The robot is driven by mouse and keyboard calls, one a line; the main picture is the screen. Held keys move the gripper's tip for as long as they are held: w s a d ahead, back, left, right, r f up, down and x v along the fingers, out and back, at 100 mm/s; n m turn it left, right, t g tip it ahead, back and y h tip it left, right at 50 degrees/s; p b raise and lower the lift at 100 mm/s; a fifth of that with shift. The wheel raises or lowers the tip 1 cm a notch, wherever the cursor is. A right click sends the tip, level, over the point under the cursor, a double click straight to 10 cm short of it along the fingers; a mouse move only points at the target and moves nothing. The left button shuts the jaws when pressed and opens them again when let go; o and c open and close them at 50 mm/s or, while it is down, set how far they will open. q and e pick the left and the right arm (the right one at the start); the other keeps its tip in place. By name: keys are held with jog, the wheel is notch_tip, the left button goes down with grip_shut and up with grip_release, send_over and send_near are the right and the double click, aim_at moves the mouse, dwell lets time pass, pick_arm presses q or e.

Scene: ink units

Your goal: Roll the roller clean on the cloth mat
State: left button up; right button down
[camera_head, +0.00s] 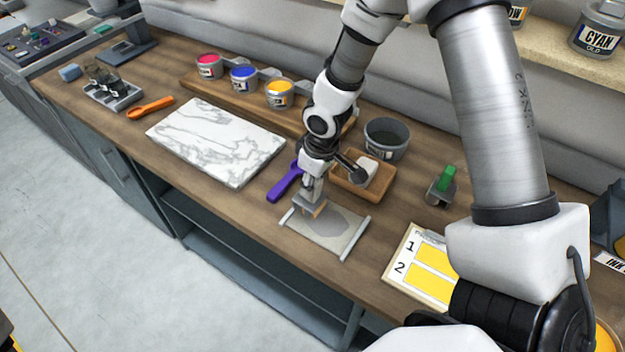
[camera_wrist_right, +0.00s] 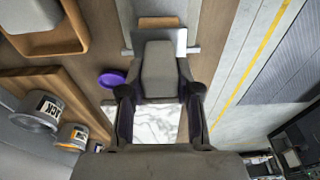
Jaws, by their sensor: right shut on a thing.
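The cloth mat (camera_head: 345,243), pale with a grey patch and white bars at its two ends, lies on the bench near the front edge. My right gripper (camera_head: 312,188) is above it, pointing down, and is shut on the roller (camera_head: 311,205). In the right wrist view the roller's grey body (camera_wrist_right: 160,68) sits between the two fingers, with a tan strip beyond it. The roller's lower end is over or on the mat; I cannot tell whether it touches. My left gripper is not in view.
A marble slab (camera_head: 215,140) lies left of the mat, with a purple-handled tool (camera_head: 284,184) between. A wooden tray (camera_head: 362,188) and grey pot (camera_head: 386,138) stand behind. A green-handled tool (camera_head: 442,186) and yellow-printed card (camera_head: 428,272) are to the right. Ink cans (camera_head: 279,94) stand behind the slab.

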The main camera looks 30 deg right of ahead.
jog(key=shift+f+b, duration=0.6)
jog(key=shift+f, duration=0.15)
dwell(0.5)
